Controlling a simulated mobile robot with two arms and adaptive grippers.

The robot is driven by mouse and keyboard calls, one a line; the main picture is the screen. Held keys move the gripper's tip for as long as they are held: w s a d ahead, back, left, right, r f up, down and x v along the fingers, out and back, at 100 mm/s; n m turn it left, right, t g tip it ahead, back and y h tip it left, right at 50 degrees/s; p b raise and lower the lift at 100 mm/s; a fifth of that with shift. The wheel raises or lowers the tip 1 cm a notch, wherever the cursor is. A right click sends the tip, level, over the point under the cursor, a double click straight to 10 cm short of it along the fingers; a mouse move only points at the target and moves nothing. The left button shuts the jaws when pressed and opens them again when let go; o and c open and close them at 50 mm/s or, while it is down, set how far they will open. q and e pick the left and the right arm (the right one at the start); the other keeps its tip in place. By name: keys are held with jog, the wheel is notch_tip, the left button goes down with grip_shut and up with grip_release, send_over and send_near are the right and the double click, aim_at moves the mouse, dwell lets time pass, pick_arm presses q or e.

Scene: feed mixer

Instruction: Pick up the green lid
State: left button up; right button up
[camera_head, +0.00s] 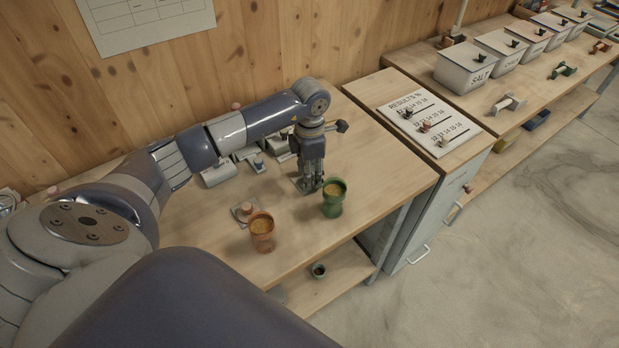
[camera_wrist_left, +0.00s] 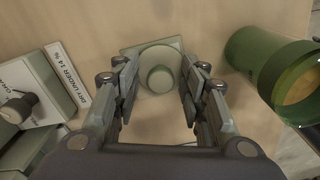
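The green lid (camera_wrist_left: 160,78), a pale green square plate with a round knob, lies flat on the wooden table in the left wrist view. My left gripper (camera_wrist_left: 158,95) points down over it, with its open fingers on either side of the knob. I cannot tell whether the fingers touch it. In the head view my left gripper (camera_head: 309,186) stands just left of the green cup (camera_head: 333,200) and largely hides the lid. The green cup also shows at the right of the left wrist view (camera_wrist_left: 262,62). My right gripper is not in view.
An orange cup (camera_head: 262,234) with grainy contents stands front left, with a square lid (camera_head: 243,211) beside it. Small labelled boxes (camera_head: 218,172) stand behind my left gripper. The results board (camera_head: 430,118) lies on a cabinet to the right. The table's front right is clear.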

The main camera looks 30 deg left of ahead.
pick_arm(q)
jog(key=c, duration=0.6)
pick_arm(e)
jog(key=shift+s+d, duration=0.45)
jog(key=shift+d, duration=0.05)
pick_arm(q)
jog(key=shift+r, duration=0.1)
